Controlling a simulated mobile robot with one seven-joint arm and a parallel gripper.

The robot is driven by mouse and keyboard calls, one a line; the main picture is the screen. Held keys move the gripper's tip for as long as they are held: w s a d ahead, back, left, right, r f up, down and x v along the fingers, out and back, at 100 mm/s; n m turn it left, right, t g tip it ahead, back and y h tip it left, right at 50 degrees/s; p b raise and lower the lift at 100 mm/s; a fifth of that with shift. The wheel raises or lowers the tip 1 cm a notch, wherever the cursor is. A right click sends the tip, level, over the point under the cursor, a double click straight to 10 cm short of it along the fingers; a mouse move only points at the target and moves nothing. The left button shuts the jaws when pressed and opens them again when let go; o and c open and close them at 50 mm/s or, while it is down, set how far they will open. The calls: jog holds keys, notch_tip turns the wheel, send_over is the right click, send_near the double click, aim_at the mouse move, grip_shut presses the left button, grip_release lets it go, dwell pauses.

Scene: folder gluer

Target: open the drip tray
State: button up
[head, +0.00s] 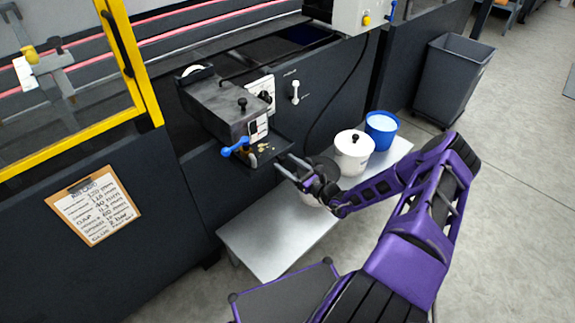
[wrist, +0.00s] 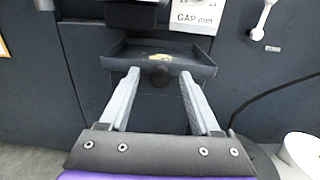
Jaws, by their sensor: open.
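The drip tray (wrist: 190,65) is a dark, shallow tray with a round black knob (wrist: 160,77) at the middle of its front. In the wrist view it sits against the dark machine panel, with a yellowish smear on its floor. In the head view the tray (head: 277,153) juts out below the grey glue unit (head: 222,108). My gripper (wrist: 159,76) is open and empty, with the knob showing between its two fingertips. In the head view my gripper (head: 284,166) is at the tray's front right; whether the fingers touch the knob I cannot tell.
A blue-handled valve (head: 236,147) is left of the tray. A low metal bench (head: 270,238) below bears a white lidded pot (head: 353,152) and a blue bucket (head: 381,130). A black cable (head: 340,110) hangs on the panel.

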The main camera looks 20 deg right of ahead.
jog(key=shift+w, duration=0.15)
grip_shut()
dwell(1.4)
